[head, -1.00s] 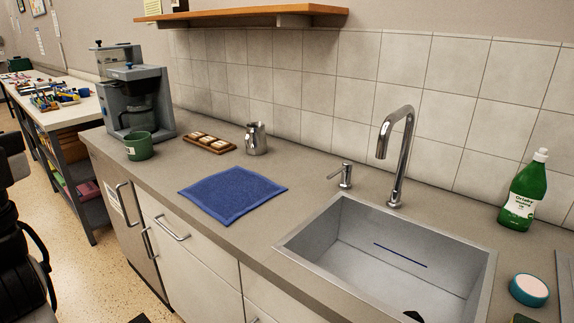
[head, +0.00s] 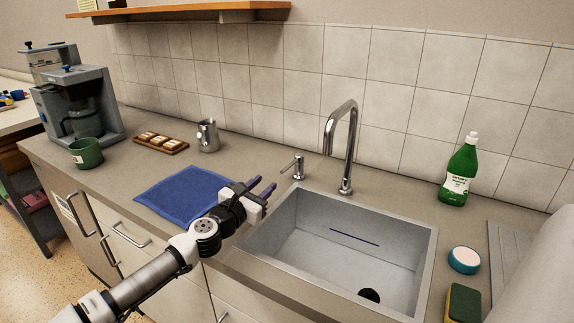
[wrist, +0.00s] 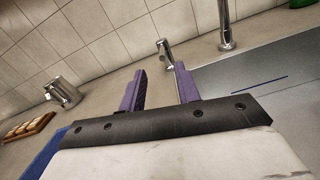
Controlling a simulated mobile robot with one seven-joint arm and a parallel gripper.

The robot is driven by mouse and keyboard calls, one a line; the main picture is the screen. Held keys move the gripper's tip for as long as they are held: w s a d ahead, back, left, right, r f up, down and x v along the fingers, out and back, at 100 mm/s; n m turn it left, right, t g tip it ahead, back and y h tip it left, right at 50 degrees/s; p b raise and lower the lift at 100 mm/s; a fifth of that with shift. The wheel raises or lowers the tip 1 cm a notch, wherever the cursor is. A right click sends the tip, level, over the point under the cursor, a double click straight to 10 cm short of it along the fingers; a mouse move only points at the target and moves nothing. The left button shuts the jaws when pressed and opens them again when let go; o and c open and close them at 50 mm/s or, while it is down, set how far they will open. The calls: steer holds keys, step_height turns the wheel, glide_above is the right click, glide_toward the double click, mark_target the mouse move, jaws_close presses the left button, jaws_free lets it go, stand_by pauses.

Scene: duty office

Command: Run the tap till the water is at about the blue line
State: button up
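The chrome gooseneck tap (head: 345,145) stands behind the sink, with its spout curving over it. A short chrome lever (head: 295,167) stands on the counter left of the tap; it also shows in the wrist view (wrist: 164,52). The grey sink (head: 290,235) looks empty, with a dark drain at the bottom. The blue line (head: 354,237) is on the sink's inner back wall, and also shows in the wrist view (wrist: 258,86). No water runs from the spout. My gripper (head: 265,187), with purple fingers, is open and empty above the counter, left of the sink and short of the lever.
A blue cloth (head: 180,195) lies left of the sink. A steel jug (head: 208,136), a tray of small items (head: 160,143), a green mug (head: 86,153) and a coffee machine (head: 82,105) stand further left. A green bottle (head: 459,172), a round sponge pot (head: 464,260) and a sponge (head: 463,303) are right.

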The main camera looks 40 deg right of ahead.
steer(key=shift+w+f, duration=0.15)
steer(key=shift+f, duration=0.45)
steer(key=shift+w+d, duration=0.1)
steer(key=shift+d, duration=0.15)
steer(key=p, duration=0.4)
glide_toward(297, 159)
steer(key=x, duration=0.4)
steer(key=shift+w+d+f, duration=0.1)
steer(key=shift+w+d, duration=0.15)
steer(key=shift+d, duration=0.1)
jaws_close()
